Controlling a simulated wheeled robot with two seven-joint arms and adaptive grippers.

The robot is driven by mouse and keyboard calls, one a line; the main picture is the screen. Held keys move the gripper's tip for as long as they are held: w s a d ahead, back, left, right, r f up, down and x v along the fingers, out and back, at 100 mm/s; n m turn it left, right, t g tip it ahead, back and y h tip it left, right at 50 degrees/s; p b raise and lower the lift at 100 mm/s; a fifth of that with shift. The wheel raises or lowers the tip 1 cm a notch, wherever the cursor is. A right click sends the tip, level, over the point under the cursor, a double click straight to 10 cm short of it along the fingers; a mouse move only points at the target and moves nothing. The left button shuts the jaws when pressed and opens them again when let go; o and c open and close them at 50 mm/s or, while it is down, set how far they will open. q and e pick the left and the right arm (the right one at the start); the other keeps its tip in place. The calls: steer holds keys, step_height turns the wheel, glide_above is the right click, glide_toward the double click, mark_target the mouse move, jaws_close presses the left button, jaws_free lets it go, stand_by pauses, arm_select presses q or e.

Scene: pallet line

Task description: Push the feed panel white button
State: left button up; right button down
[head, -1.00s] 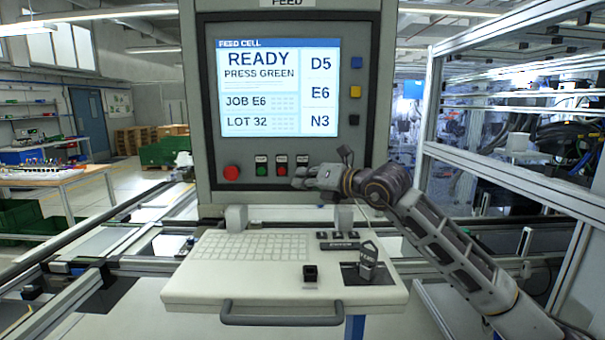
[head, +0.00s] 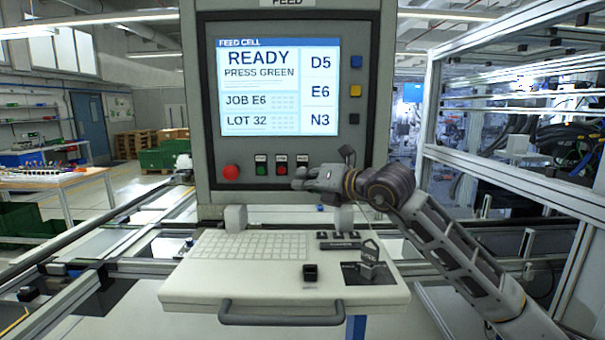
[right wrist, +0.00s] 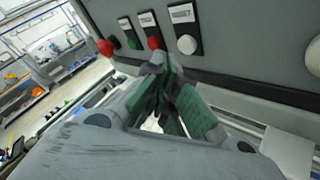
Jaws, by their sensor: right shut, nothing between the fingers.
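The feed panel (head: 210,100) stands upright ahead, with its screen reading READY, PRESS GREEN. The white button (right wrist: 187,44) shows in the right wrist view, below a label plate, right of the red button (right wrist: 155,43). In the head view my right gripper covers most or all of it. My right gripper (head: 297,180) is shut and empty, just in front of the lower panel. In the right wrist view its fingertips (right wrist: 158,58) lie left of and below the white button, near the red one. I cannot tell whether they touch the panel. My left gripper is out of view.
A red stop knob (head: 231,172) and a green button (head: 261,170) sit left on the panel. Below is a shelf (head: 190,285) with a keyboard (head: 255,246) and small dark items. A metal frame (head: 431,120) stands at the right.

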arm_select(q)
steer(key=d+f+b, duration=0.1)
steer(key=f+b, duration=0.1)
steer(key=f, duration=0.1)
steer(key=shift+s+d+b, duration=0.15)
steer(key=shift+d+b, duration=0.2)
arm_select(e)
steer(key=s, duration=0.4)
steer(key=shift+s, duration=0.25)
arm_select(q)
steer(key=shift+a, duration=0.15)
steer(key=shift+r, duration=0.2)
arm_select(e)
steer(key=shift+r, duration=0.1)
